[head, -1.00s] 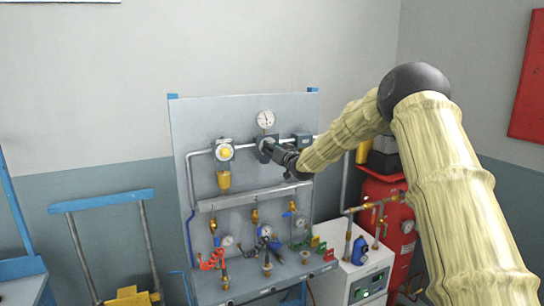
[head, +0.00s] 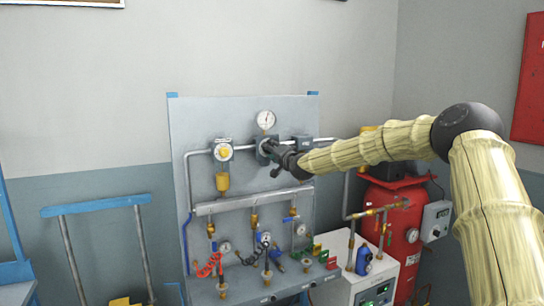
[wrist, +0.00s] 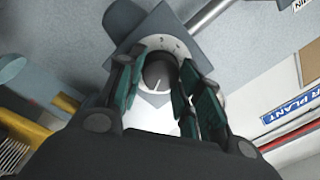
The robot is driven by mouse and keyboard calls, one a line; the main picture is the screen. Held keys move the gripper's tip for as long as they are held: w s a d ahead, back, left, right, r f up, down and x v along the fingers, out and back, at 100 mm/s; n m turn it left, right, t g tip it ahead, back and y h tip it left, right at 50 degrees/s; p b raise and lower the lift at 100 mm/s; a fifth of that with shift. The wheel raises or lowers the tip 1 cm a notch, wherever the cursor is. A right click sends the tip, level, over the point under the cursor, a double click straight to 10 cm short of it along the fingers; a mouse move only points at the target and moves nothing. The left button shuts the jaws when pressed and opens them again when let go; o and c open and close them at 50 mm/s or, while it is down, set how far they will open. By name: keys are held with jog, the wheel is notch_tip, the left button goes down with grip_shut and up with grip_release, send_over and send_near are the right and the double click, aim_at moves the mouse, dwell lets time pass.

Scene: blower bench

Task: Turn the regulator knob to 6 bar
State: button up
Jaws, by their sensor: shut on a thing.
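The regulator knob (wrist: 158,70) is dark grey and round with a pale pointer line, seen in the wrist view. A pale dial ring with small marks (wrist: 167,43) surrounds it; the marks are too small to read. My gripper (wrist: 158,78) has its teal-padded fingers on either side of the knob and is shut on it. In the head view, my gripper (head: 268,156) is at the upper middle of the grey panel (head: 185,115) and hides the knob. A round white pressure gauge (head: 266,120) sits just above; its reading is too small to tell.
A filter unit with a yellow bowl (head: 222,181) is left of my gripper, and a dark block (head: 302,143) is close on its right. Hoses and fittings fill the lower panel. A red tank (head: 388,215) and a white cabinet (head: 350,283) stand to the right.

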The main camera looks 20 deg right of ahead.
jog(key=shift+d+m, duration=0.1)
jog(key=shift+m, duration=0.2)
jog(key=o, duration=1)
jog(key=shift+d, duration=0.15)
jog(key=shift+s+d+f, duration=0.1)
jog(key=shift+s+f, duration=0.1)
jog(key=shift+s, duration=2.8)
jog(key=shift+s+f, duration=0.15)
jog(key=shift+s, duration=2.85)
jog(key=shift+f, duration=0.1)
